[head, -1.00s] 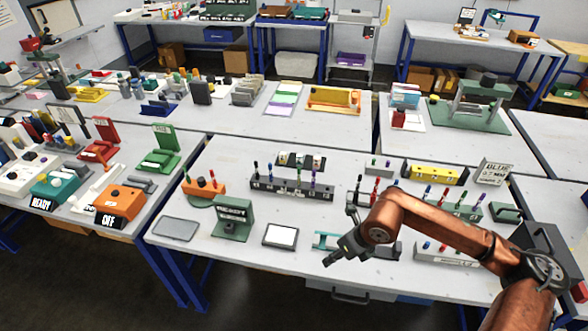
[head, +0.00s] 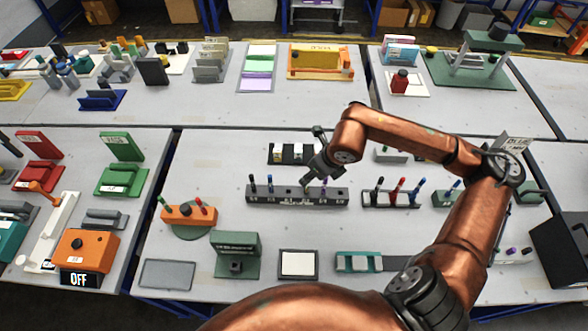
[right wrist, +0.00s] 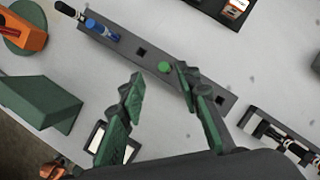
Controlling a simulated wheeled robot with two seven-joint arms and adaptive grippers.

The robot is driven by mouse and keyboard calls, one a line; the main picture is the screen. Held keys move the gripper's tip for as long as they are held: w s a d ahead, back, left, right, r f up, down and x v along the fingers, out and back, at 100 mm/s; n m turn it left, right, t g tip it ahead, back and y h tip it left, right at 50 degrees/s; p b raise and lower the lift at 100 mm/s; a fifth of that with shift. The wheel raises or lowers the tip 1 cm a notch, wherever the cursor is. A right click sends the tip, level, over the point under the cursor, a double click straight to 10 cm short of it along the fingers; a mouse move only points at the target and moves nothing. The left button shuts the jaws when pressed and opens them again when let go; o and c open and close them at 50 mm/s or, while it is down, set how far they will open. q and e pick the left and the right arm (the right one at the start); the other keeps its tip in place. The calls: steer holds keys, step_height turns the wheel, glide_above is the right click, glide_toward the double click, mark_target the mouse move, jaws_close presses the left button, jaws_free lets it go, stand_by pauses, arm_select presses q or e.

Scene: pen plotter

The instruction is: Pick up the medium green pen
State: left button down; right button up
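A green pen (right wrist: 165,67) stands in a long dark grey rack, seen nearly end-on in the right wrist view. My right gripper (right wrist: 160,73) is open. Its two fingertips appear on either side of the green pen, with a gap between them and it; I cannot tell how far above it they are. In the head view, my right gripper (head: 312,178) is over the middle-right part of the rack (head: 285,198) and hides much of the pen there. My left gripper is not in view.
Blue pens (right wrist: 100,28) stand at the rack's left part, with an empty hole (right wrist: 141,51) beside the green pen. A green stand (head: 235,250) and a framed white pad (head: 298,264) are in front.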

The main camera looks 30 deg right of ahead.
mark_target(306, 188)
steer(key=x, duration=0.6)
steer(key=shift+s+d+f+b, duration=0.15)
steer(key=shift+d+f+b, duration=0.2)
steer(key=shift+f, duration=0.15)
steer(key=shift+w+f, duration=0.3)
steer(key=shift+f, duration=0.05)
steer(key=shift+s+r, duration=0.1)
steer(key=shift+c, duration=0.6)
jaws_close()
